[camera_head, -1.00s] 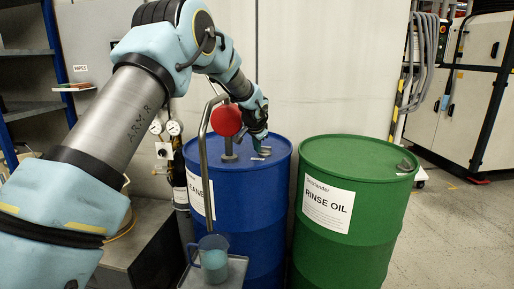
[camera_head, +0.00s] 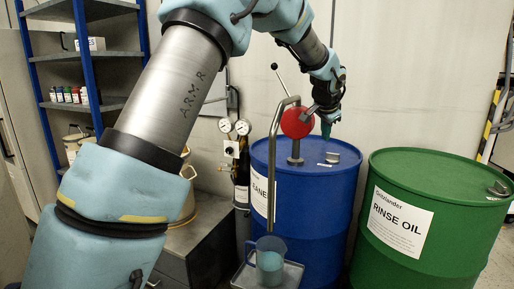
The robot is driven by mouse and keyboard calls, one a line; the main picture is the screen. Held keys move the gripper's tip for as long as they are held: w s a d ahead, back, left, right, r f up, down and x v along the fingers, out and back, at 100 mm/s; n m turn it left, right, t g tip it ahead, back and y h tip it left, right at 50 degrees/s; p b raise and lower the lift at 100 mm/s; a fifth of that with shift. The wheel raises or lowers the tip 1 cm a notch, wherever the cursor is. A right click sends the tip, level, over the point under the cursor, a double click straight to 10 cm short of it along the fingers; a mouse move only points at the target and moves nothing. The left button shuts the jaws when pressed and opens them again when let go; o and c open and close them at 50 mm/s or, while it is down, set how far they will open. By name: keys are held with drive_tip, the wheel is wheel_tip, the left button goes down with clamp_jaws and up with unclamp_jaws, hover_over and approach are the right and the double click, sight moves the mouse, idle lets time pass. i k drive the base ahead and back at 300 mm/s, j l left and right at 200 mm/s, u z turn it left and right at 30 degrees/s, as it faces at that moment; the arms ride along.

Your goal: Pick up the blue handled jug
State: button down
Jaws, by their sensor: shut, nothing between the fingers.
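The blue handled jug (camera_head: 270,262) stands upright on a small grey tray (camera_head: 293,275) in front of the blue drum (camera_head: 318,190). It holds a pale blue liquid. The bent metal spout of the pump (camera_head: 273,165) comes down from above and ends just over the jug. The pump has a red round part (camera_head: 297,123) and stands on the drum top. My gripper (camera_head: 326,130) points down above the drum top, behind and right of the red part. It is shut and empty, well above and away from the jug.
A green drum (camera_head: 440,215) labelled RINSE OIL stands at the right. Shelving (camera_head: 95,50) stands at the far left. The floor right of the tray is partly hidden by the drums.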

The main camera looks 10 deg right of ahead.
sight(271, 251)
drive_tip(key=k+j, duration=0.85)
